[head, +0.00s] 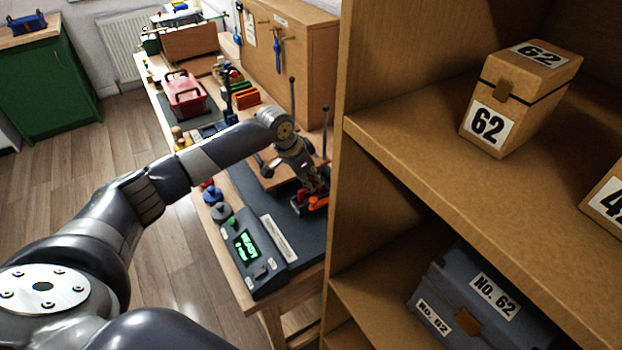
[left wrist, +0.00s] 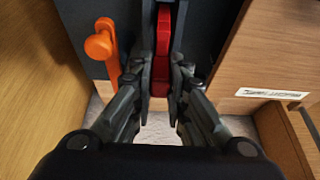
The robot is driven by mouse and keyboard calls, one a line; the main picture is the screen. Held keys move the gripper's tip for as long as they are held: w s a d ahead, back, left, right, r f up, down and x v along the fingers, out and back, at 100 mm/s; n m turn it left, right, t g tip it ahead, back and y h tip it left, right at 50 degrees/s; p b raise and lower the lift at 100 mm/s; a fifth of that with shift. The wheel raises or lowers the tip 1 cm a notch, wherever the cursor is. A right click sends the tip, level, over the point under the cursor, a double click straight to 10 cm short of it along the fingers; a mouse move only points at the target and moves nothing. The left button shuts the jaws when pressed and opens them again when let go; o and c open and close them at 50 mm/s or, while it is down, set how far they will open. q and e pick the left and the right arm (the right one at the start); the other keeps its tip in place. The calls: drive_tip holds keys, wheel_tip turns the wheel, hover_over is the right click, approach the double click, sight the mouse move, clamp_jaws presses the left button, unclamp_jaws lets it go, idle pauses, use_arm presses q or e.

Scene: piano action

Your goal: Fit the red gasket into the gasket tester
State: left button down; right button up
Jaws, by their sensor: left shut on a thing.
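The gasket tester (head: 249,250) is a dark unit on the bench, with a lit green display at its near end. An orange lever (head: 318,204) sits at its right; the lever also shows in the left wrist view (left wrist: 101,46). My left gripper (head: 308,193) reaches down over the right part of the tester, beside the lever. In the left wrist view my left gripper (left wrist: 160,88) is shut on the red gasket (left wrist: 162,48), seen as a narrow upright strip between the fingers. Whether the gasket touches the tester cannot be told. My right gripper is not in view.
A wooden shelf (head: 440,185) stands close on the right, with a box marked 62 (head: 520,95) and a grey case (head: 480,305). Blue and grey knobs (head: 213,195) stand left of the tester. Floor at left is clear.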

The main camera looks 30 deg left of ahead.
use_arm(q)
drive_tip(key=shift+f, duration=0.55)
drive_tip(key=c, duration=1.5)
unclamp_jaws()
drive_tip(key=shift+o, duration=0.5)
drive_tip(key=shift+o, duration=0.8)
drive_tip(key=shift+r, duration=0.15)
wheel_tip(320, 180, up, 7)
drive_tip(key=p, duration=0.7)
drive_tip(key=shift+r+p, duration=0.2)
drive_tip(key=shift+p, duration=0.15)
drive_tip(key=shift+f, duration=0.1)
